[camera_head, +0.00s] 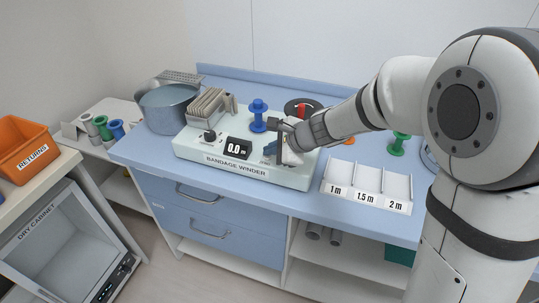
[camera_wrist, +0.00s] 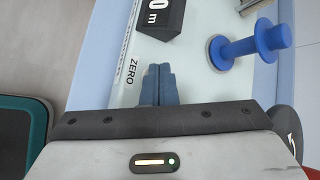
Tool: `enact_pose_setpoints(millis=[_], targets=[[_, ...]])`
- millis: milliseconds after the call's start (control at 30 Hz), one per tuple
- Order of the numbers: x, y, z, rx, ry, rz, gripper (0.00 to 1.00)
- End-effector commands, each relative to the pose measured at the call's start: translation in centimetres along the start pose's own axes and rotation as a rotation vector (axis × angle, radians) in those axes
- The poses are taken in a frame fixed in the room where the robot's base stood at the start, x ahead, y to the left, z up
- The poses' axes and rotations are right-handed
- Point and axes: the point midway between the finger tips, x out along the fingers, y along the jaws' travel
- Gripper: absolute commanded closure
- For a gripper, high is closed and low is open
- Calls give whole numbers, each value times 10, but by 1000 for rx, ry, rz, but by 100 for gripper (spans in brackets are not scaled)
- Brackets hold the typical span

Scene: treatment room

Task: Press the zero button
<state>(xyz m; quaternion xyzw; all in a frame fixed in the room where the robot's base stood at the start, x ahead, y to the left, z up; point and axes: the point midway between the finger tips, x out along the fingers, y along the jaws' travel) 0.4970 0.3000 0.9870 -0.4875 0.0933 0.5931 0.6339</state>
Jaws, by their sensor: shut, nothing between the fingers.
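The bandage winder (camera_head: 195,148) is a pale box on the blue counter, with its name on the front edge. Its black display (camera_head: 238,149) reads 0.0 m; part of the display (camera_wrist: 160,18) shows at the top of the wrist view. The label ZERO (camera_wrist: 130,72) is printed on the winder's top. My gripper (camera_wrist: 158,84) is shut and empty, its blue-grey fingertips just beside this label. In the head view my gripper (camera_head: 271,149) is low over the winder, right of the display. The zero button is not visible; the fingers may hide it. I cannot tell whether they touch it.
A blue spool (camera_head: 258,116) stands on the winder, close to my fingers; it also shows in the wrist view (camera_wrist: 250,45). A rack of cards (camera_head: 210,106) and a metal pot (camera_head: 168,108) are at left. A white tray (camera_head: 366,199) marked by length is at right.

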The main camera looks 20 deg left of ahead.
Motion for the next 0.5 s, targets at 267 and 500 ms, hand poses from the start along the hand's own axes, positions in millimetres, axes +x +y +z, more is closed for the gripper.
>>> enact_pose_setpoints(millis=[267, 500], targets=[[-10, -7, 7, -1, 0, 0, 100], [-12, -8, 8, 0, 0, 0, 100]])
